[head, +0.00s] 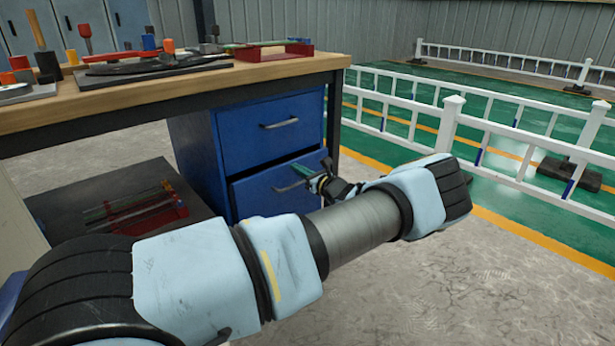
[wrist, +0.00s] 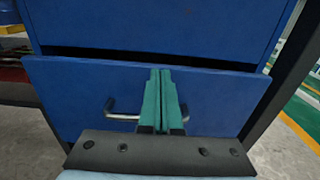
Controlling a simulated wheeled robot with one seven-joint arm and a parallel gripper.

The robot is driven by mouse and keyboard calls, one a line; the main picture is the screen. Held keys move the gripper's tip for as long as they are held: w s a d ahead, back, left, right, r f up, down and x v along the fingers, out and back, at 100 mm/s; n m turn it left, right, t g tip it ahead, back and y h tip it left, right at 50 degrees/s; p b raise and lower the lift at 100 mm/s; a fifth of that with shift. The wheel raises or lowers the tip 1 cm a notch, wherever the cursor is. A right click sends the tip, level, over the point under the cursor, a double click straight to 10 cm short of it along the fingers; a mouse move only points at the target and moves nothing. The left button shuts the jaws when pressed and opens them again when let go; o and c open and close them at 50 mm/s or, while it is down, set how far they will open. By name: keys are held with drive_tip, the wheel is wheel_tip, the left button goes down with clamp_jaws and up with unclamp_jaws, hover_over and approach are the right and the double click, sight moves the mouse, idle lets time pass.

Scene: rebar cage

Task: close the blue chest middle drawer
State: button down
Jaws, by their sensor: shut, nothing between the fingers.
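The blue chest (head: 192,150) stands under the workbench. Its middle drawer (head: 255,196) is slightly open; the wrist view shows its front (wrist: 75,92) tilted in the picture, with a dark gap along its top edge. A metal bar handle (head: 287,187) is on that front, and it also shows in the wrist view (wrist: 120,116). My gripper (head: 297,168) has green fingers, pressed together and empty. In the wrist view the fingers (wrist: 160,72) point at the middle of the drawer front and cover the centre of the handle. I cannot tell whether they touch the front.
The closed top drawer (head: 268,130) is just above. The workbench (head: 190,84) carries several tools, and its dark leg (head: 333,115) stands right of the chest. A low shelf (head: 75,215) with a red rack is on the left. White railings (head: 480,130) stand at right.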

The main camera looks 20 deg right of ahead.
drive_tip(key=shift+w+a, duration=0.25)
drive_tip(key=shift+w, duration=0.25)
drive_tip(key=x, duration=0.2)
drive_tip(key=shift+w+a, duration=0.15)
drive_tip(key=shift+w, duration=0.1)
